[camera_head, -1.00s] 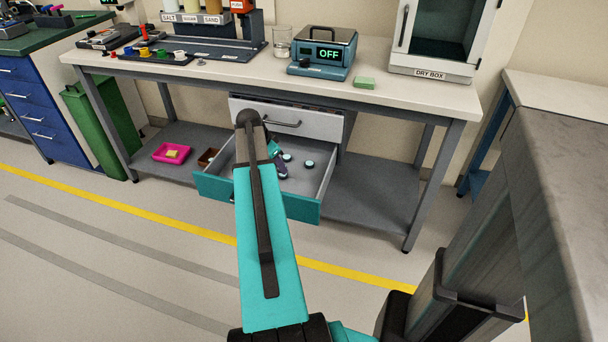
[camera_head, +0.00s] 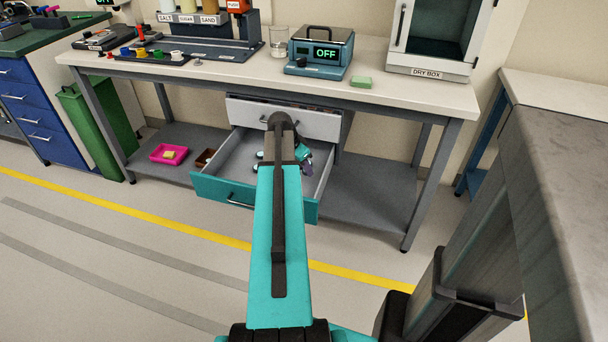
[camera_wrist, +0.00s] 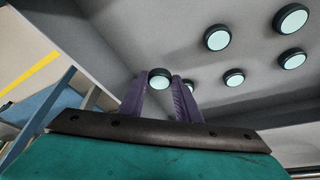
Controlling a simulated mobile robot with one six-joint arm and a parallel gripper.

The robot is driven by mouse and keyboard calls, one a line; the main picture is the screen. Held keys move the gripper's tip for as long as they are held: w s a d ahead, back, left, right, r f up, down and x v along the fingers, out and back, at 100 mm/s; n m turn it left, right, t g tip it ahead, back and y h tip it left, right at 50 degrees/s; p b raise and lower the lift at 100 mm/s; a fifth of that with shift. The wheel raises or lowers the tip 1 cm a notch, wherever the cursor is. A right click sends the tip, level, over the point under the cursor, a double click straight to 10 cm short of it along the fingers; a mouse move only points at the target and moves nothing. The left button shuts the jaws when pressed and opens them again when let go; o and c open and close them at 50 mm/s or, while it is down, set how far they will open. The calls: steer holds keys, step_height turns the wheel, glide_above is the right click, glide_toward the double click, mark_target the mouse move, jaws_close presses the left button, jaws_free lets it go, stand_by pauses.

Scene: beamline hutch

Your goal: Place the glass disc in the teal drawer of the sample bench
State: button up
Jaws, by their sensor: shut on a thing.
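The teal drawer (camera_head: 225,191) under the sample bench is pulled open, with a grey inside. My gripper (camera_head: 307,168) is over the drawer's right part in the head view, partly hidden by my arm. In the wrist view its two purple fingers (camera_wrist: 161,88) are shut on a small glass disc (camera_wrist: 160,77) with a dark rim and pale face. Several similar discs lie on the drawer floor, such as one at the upper middle (camera_wrist: 217,37) of the wrist view. I cannot tell whether the held disc touches the floor.
A white drawer (camera_head: 285,118) sits above the teal one. A pink tray (camera_head: 168,154) and a brown box (camera_head: 205,158) are on the lower shelf to the left.

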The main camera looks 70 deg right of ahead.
mark_target(303, 172)
steer(key=shift+f, duration=1.75)
steer(key=shift+f, duration=0.1)
steer(key=o, duration=1)
steer(key=shift+p+v, duration=0.35)
steer(key=shift+v, duration=5.75)
